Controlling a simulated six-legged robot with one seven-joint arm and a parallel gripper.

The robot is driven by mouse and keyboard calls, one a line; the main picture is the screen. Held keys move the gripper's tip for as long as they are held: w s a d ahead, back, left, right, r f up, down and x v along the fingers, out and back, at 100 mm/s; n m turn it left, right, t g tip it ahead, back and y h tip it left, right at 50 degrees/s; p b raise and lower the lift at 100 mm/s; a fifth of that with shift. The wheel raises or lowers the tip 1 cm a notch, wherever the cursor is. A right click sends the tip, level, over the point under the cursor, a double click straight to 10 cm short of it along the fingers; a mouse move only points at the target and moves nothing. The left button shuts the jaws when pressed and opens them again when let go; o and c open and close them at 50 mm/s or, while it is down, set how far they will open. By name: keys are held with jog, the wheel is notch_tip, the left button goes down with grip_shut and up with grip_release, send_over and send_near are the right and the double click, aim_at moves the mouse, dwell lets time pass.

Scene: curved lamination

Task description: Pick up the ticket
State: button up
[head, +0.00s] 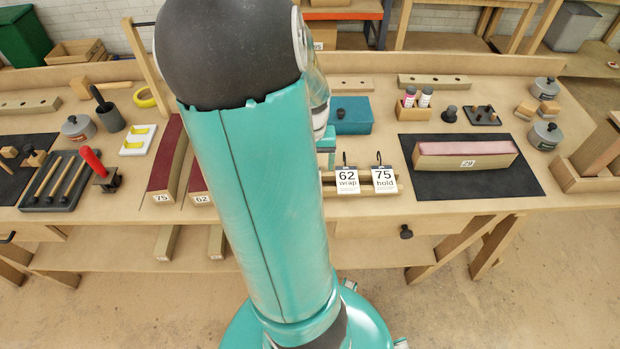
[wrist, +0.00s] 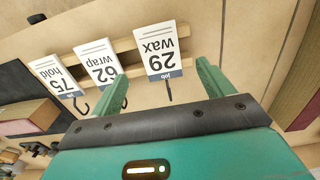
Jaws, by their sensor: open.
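The head view shows the "62 wrap" ticket (head: 347,180) and the "75 hold" ticket (head: 384,180); my arm hides the "29 wax" one. My gripper (wrist: 164,84) is open and empty. In the wrist view its two fingers lie on either side of the "29 wax" ticket's lower part, apart from it.
A long block labelled 29 (head: 466,161) lies on a black mat (head: 520,184) at the right. Long blocks labelled 75 (head: 165,172) and 62 stand left of my arm. A teal box (head: 350,118) sits behind the rack. Tools and tins crowd both ends of the bench.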

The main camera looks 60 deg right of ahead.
jog(key=f, duration=0.6)
jog(key=shift+a, duration=0.2)
jog(key=shift+r, duration=0.1)
jog(key=c, duration=1.1)
